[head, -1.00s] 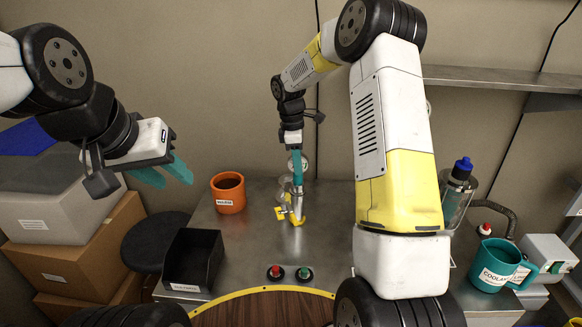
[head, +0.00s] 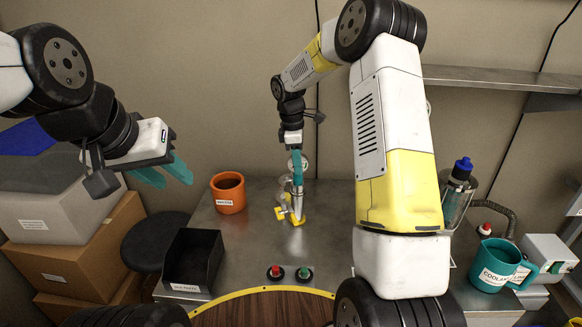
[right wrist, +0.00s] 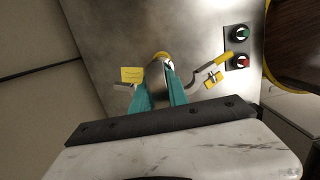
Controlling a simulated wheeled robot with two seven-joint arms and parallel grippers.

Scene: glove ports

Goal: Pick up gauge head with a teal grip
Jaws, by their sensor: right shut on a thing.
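My right gripper (head: 297,180) points down over the metal bench, and its teal fingers are closed on a slim grey metal piece, which I take as the gauge head (right wrist: 157,73). The fingers cover most of it, so its teal grip cannot be told from them. In the right wrist view the right gripper (right wrist: 161,88) has a finger on each side of it. A clamp with yellow handles (right wrist: 214,76) sits beside it. A small round pale dial (head: 304,163) shows behind the fingers. My left gripper (head: 164,173) is open and empty, in the air at the left.
An orange mug (head: 228,194) and a black bin (head: 193,260) stand left of the right gripper. Red and green buttons (head: 290,273) are at the front edge. A teal coolant jug (head: 494,266) and a blue-capped bottle (head: 458,185) stand at the right.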

